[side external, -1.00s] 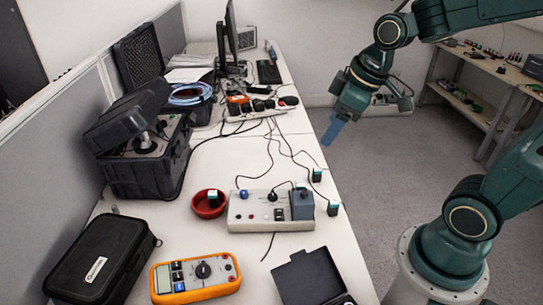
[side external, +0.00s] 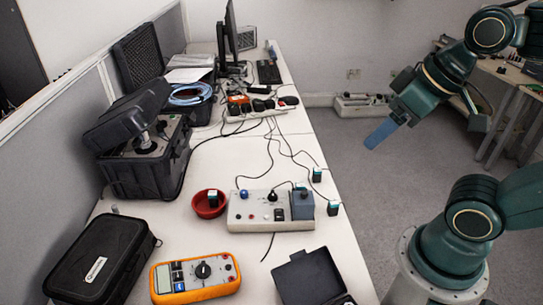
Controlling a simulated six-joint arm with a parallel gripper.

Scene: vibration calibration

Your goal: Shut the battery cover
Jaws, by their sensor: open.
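A light grey instrument box (side external: 268,217) with knobs and sockets sits on the table. A blue-grey block (side external: 302,206) stands at its right end; I cannot tell for sure whether this is the battery cover, or whether it is open or shut. My gripper (side external: 381,133) hangs to the right of the table, over the floor, well apart from the box. Its blue fingers overlap in this view, and nothing shows between them. They are open.
A yellow multimeter (side external: 195,277), an open black case (side external: 308,277) and a closed black pouch (side external: 101,258) lie at the front. A red dish (side external: 208,205) and small dark cubes (side external: 333,208) flank the box. Cables cross the table behind it. A large black case (side external: 147,165) stands left.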

